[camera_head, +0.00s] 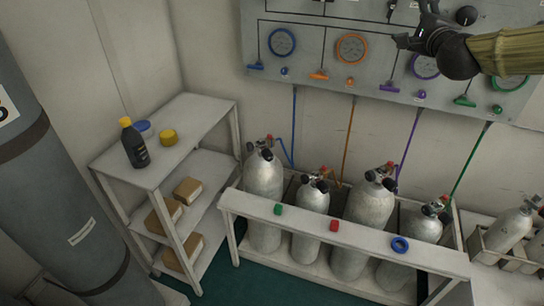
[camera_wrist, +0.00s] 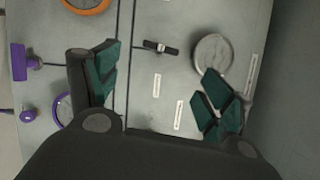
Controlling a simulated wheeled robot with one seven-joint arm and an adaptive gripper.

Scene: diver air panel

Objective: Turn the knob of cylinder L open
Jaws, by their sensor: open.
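Several pale grey cylinders stand in a white rack, including ones at the far left (camera_head: 264,178), left of middle (camera_head: 310,195), right of middle (camera_head: 370,204) and right (camera_head: 424,227). Their tops carry dark and red valve parts. No letter is readable on them, so I cannot tell which is cylinder L. My gripper (camera_head: 416,24) is open and empty, high in front of the wall panel, well above the cylinders. In the wrist view my gripper (camera_wrist: 160,66) has its green-padded fingers spread, with a black bar handle (camera_wrist: 160,47) of the panel showing between them.
Coloured hoses run down behind the rack (camera_head: 345,240). A white shelf (camera_head: 205,125) with a dark bottle (camera_head: 134,145) stands left. A large grey column (camera_head: 65,190) fills the left side.

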